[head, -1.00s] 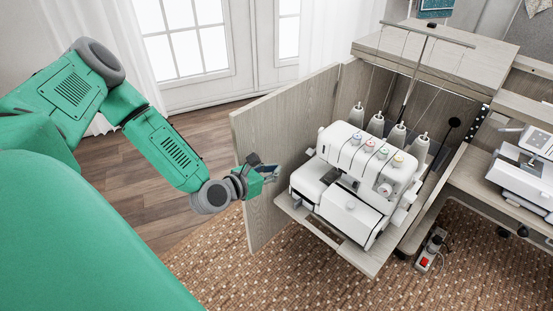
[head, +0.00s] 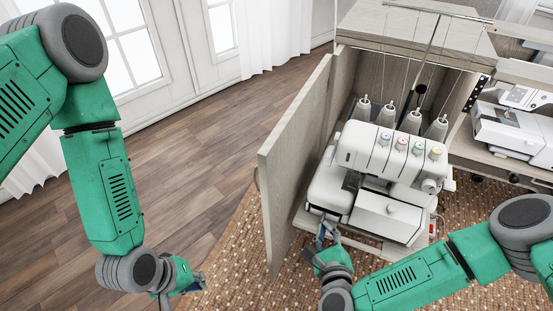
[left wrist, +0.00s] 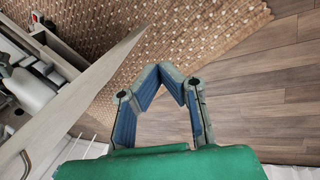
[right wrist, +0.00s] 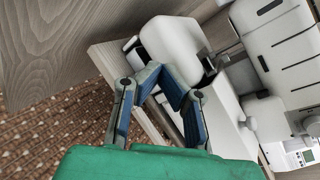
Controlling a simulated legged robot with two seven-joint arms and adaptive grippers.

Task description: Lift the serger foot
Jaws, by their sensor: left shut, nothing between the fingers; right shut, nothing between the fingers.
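The white serger (head: 385,170) stands on a pull-out shelf (head: 355,242) of the cabinet, with thread cones behind it. In the right wrist view its white body (right wrist: 175,50) fills the upper right. The presser foot area (head: 352,182) is small and partly in shadow; the foot itself is not clear. My right gripper (head: 322,232) is shut and empty at the serger's front left, close to the shelf's front edge; its fingertips show in the right wrist view (right wrist: 167,72). My left gripper (head: 198,284) is shut and empty, low over the floor, left of the cabinet door.
The open cabinet door (head: 295,160) stands upright left of the serger. A second sewing machine (head: 510,130) stands on the table at right. Wood floor (head: 200,180) and a woven rug (head: 235,260) leave free room at left.

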